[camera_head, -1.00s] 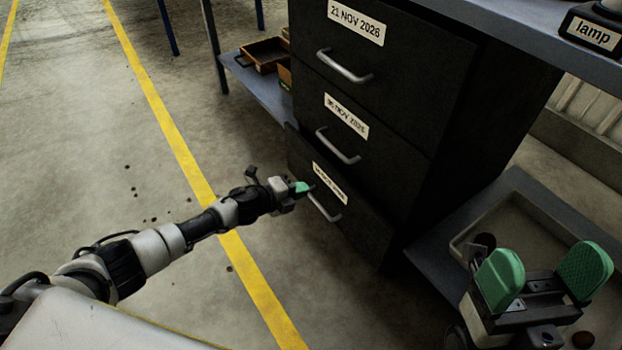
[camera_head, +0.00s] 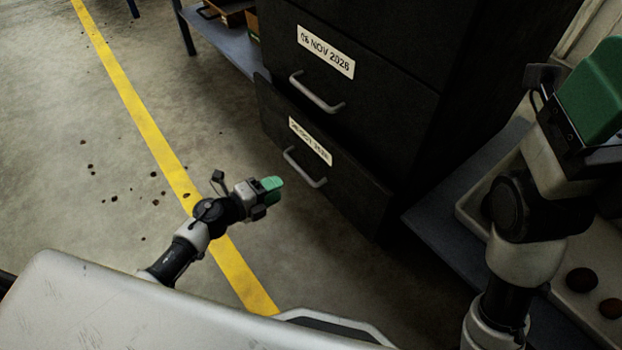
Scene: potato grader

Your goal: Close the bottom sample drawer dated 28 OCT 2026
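The bottom drawer (camera_head: 345,186) has a label reading 28 OCT 2026, partly blurred, and a grey bar handle (camera_head: 304,168). It stands out from the dark cabinet (camera_head: 425,120), with its front ahead of the drawer above. My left gripper (camera_head: 272,186), with green fingertips, is just left of and slightly below the handle, apart from it in the picture. Its fingers are seen edge-on, so its opening cannot be judged. My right gripper (camera_head: 600,95) is at the upper right edge, partly cut off, away from the drawer; its opening does not show.
The drawer labelled 06 NOV 2026 (camera_head: 362,82) is directly above. A blue-grey shelf (camera_head: 445,225) with a pale tray (camera_head: 478,205) holding several potatoes is at right. Another shelf (camera_head: 232,45) is at upper left. The floor left of the cabinet is open, crossed by a yellow line (camera_head: 135,105).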

